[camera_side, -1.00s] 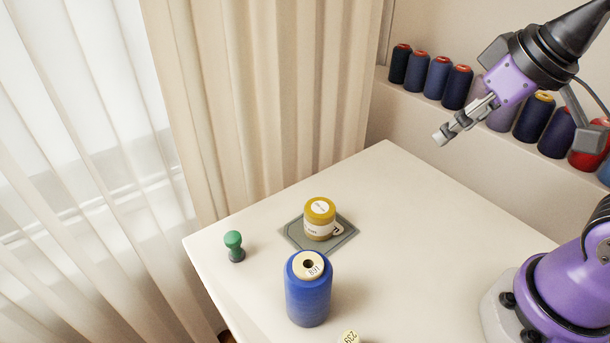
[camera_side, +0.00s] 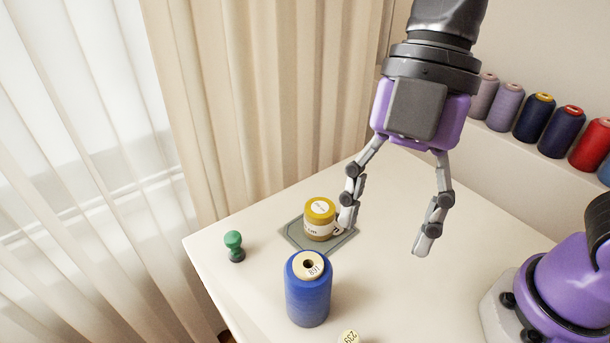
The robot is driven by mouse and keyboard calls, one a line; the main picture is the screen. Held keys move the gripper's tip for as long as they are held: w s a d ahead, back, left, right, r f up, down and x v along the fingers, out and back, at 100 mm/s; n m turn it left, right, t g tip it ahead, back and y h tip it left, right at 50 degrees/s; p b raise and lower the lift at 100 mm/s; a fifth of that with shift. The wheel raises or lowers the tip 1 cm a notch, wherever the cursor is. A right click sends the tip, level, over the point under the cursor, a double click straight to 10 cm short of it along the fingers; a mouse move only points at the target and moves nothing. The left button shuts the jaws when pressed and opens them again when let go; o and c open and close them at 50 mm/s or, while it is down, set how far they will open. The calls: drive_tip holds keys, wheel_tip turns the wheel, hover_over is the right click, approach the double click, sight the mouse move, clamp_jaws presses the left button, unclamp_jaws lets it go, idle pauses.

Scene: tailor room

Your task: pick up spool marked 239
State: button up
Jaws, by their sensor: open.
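The spool marked 239 (camera_side: 349,337) shows only as a pale yellow top at the bottom edge of the view; the rest of it is cut off. A blue spool marked 168 or 891 (camera_side: 307,298), its label hard to read, stands upright on the table just behind and left of it. My gripper (camera_side: 386,232) hangs above the table with its two fingers spread wide and nothing between them. It is behind and above the spool marked 239, well apart from it.
A mustard-yellow container with a white label (camera_side: 319,215) stands on a grey mat (camera_side: 293,236). A small green stamp-like object (camera_side: 234,247) stands at the left. Several spools (camera_side: 535,117) line a wall ledge. The white table (camera_side: 420,300) is clear at centre right.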

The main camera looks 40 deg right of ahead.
approach(352, 334)
drive_tip(key=f, duration=0.1)
drive_tip(key=x, duration=0.5)
drive_tip(key=shift+s+a+f, duration=0.1)
drive_tip(key=shift+a, duration=0.15)
drive_tip(key=x, duration=0.5)
drive_tip(key=shift+a+f, duration=0.1)
drive_tip(key=shift+f, duration=0.25)
drive_tip(key=c, duration=0.9)
